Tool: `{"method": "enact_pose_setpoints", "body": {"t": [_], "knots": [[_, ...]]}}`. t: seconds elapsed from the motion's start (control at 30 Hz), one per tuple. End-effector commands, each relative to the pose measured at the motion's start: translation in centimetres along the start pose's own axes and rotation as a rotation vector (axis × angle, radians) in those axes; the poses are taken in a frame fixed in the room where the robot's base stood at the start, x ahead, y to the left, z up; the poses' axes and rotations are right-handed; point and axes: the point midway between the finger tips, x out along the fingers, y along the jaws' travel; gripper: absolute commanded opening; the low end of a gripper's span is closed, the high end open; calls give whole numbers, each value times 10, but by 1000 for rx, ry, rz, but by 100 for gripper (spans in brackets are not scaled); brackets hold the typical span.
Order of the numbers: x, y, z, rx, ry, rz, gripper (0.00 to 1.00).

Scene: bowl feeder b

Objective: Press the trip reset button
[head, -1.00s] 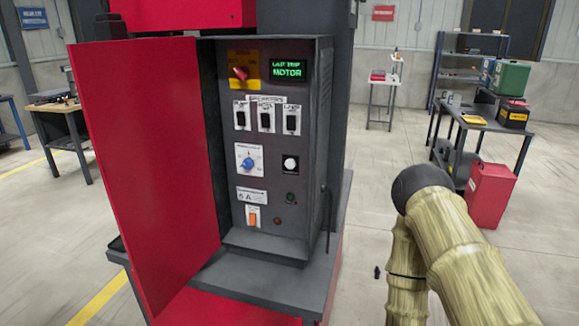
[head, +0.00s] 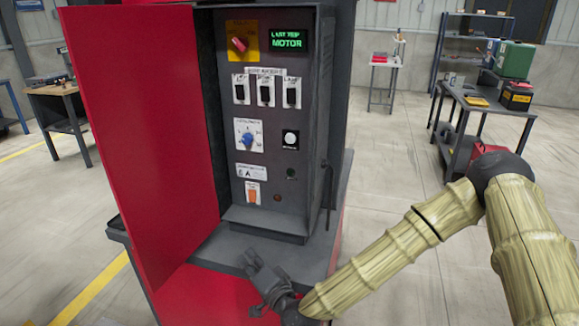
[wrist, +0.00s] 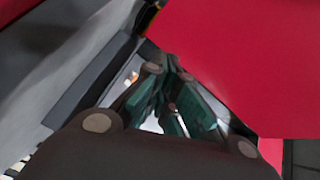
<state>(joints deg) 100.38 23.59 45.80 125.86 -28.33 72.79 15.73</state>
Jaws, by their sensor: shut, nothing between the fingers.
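The open control cabinet (head: 308,190) stands in the middle of the head view. A round white push button (head: 290,139) on a black square plate sits at the right of its panel; it looks like the reset button, but its label is too small to read. The green-lit display (head: 287,39) above reads "LAST TRIP MOTOR". My gripper (head: 250,256) is shut and empty, low in front of the cabinet's ledge, below and left of the white button and apart from it. The wrist view shows its fingers (wrist: 172,80) close together; the button cannot be made out there.
The red cabinet door (head: 135,140) stands open on the left. The panel also has a red rotary switch (head: 239,44), black rocker switches (head: 265,90), a blue knob (head: 248,140) and an orange rocker (head: 252,196). A grey ledge (head: 225,250) juts out below.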

Motion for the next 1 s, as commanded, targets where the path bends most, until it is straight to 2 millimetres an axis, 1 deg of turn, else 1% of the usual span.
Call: {"method": "enact_pose_setpoints", "body": {"t": [0.03,0.1,0.17,0.2,0.27,0.3,0.4,0.5,0.6,0.7,1.0], "knots": [[9,-17,-17,20,46,-47,0],[20,-43,-42,46,110,-115,0],[26,-65,-63,70,164,-173,0],[30,-80,-79,85,201,-212,0],[33,-101,-100,106,252,-269,0],[34,-113,-115,119,285,-303,0],[34,-141,-146,148,354,-381,0],[32,-162,-170,168,407,-440,0],[30,-174,-185,183,440,-478,0],[28,-181,-192,189,455,-496,0],[28,-182,-194,190,458,-500,0]]}}
